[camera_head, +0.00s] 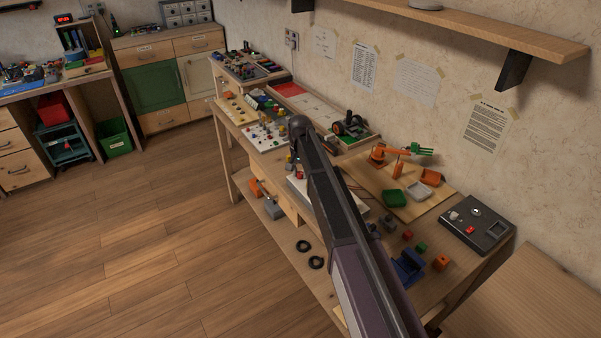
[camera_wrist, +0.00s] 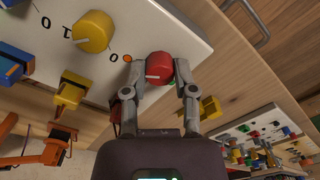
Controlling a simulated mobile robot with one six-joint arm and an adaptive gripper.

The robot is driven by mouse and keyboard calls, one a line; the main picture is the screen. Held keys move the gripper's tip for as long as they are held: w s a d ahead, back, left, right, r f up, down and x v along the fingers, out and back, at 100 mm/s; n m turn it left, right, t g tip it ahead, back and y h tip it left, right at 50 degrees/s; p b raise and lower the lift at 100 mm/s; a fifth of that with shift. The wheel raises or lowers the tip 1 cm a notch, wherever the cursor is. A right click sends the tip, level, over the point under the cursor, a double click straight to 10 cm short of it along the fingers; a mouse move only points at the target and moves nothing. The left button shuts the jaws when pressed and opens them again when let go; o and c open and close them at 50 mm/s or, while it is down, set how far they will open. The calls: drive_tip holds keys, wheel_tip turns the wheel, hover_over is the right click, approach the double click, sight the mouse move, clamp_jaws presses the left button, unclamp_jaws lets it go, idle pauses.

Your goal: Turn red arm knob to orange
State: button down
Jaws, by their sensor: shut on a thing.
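The red knob (camera_wrist: 160,66) sits on a white panel (camera_wrist: 150,20) in the wrist view, with a white pointer line facing left in the picture. My gripper (camera_wrist: 160,72) is shut on the red knob, one finger on each side of it. An orange dot (camera_wrist: 127,58) is on the panel just left of the knob, near the pointer's side. A patch of green shows below the knob between the fingers. In the head view my arm covers much of the bench, and the red knob and my gripper cannot be made out there.
A yellow knob (camera_wrist: 92,31) with dial marks is on the same panel, up and left. A yellow part (camera_wrist: 68,92), a blue part (camera_wrist: 14,64) and an orange jointed arm (camera_wrist: 45,150) lie left of my gripper. Another board with coloured pieces (camera_wrist: 265,140) is at lower right.

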drive_tip(key=shift+m, duration=0.3)
drive_tip(key=shift+c, duration=2)
unclamp_jaws()
drive_tip(key=shift+n, duration=0.4)
